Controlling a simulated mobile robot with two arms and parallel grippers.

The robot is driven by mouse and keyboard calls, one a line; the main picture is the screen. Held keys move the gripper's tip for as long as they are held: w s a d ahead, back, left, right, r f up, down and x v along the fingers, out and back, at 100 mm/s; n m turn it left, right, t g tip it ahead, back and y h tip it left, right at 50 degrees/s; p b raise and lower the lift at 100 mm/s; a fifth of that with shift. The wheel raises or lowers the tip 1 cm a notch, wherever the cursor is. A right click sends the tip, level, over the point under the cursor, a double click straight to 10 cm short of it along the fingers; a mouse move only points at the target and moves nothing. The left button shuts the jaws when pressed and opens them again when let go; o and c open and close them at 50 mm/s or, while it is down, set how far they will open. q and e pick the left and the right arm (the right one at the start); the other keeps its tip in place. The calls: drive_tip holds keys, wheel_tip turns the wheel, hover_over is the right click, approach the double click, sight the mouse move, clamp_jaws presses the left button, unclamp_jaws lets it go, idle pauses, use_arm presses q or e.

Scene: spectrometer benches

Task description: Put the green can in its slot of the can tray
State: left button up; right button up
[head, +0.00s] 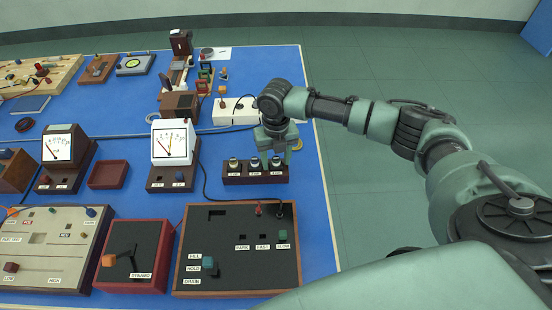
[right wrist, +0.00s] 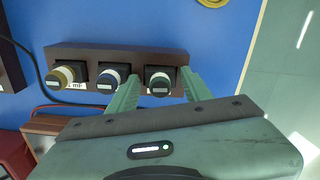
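The can tray (head: 284,179) is a dark brown block near the right edge of the blue table, with three dark, pale-topped cans in a row. In the right wrist view the tray (right wrist: 120,53) holds a tan-banded can (right wrist: 66,75), a blue-banded can (right wrist: 108,77) and a rightmost can (right wrist: 160,80). The rightmost can stands in the right-hand slot; its band colour is hard to tell, so I cannot confirm that it is the green can. My right gripper (head: 279,153) is over this can. Its fingers (right wrist: 159,76) are apart, one each side, with visible gaps. My left gripper is out of view.
A dark panel box (head: 220,228) with switches stands in front of the tray. A white-faced meter (head: 173,142) is to its left, and a white socket strip (head: 230,117) lies behind. A black cable runs close to the tray's left end. Bare blue table lies right of the tray.

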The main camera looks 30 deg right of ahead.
drive_tip(key=shift+o, duration=0.7)
drive_tip(key=shift+d+r+b, duration=0.1)
drive_tip(key=shift+r+b, duration=0.6)
drive_tip(key=shift+r, duration=3.2)
